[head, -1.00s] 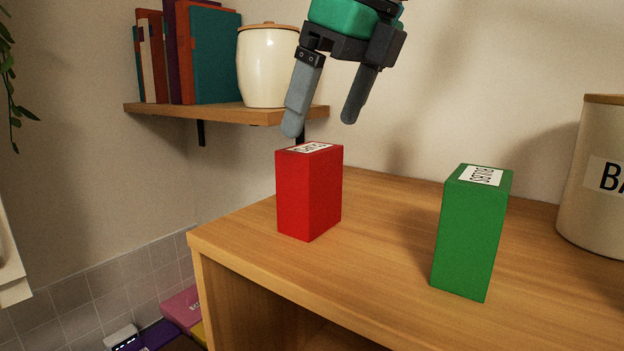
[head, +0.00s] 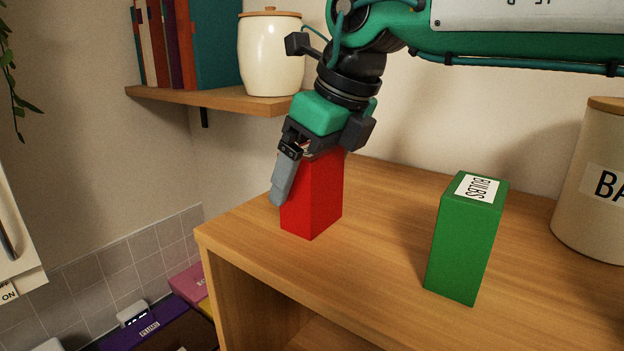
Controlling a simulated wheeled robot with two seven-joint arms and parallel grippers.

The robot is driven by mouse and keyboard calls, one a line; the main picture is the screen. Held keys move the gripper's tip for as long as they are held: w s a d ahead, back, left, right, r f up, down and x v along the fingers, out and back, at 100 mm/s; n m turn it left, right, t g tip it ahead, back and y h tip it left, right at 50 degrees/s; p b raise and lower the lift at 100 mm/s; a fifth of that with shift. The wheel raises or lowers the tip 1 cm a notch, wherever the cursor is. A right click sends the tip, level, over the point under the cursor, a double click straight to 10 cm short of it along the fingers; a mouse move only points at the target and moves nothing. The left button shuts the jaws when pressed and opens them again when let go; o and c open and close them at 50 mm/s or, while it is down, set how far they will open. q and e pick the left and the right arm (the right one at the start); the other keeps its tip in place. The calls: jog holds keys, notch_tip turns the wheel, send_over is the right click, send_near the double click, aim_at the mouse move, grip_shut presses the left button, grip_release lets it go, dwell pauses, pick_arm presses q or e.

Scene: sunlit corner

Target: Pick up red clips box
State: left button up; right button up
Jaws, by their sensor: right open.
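The red clips box (head: 314,203) stands upright on the wooden cabinet top (head: 385,233), near its left edge. My right gripper (head: 300,190) comes down over it from above. One grey finger shows in front of the box's left side, and the other is hidden behind the box. The gripper is open, with its fingers on either side of the box. The palm covers most of the box's top and label. I cannot tell whether the fingers touch the box. My left gripper is not in view.
A green box (head: 464,242) labelled BULBS stands upright to the right. A large cream canister (head: 594,190) is at the right edge. A wall shelf (head: 222,100) with books (head: 178,45) and a cream jar (head: 270,58) is behind left. Cabinet top between the two boxes is clear.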

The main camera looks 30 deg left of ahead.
jog(key=c, duration=1.2)
jog(key=shift+o, duration=0.2)
jog(key=shift+r, duration=0.1)
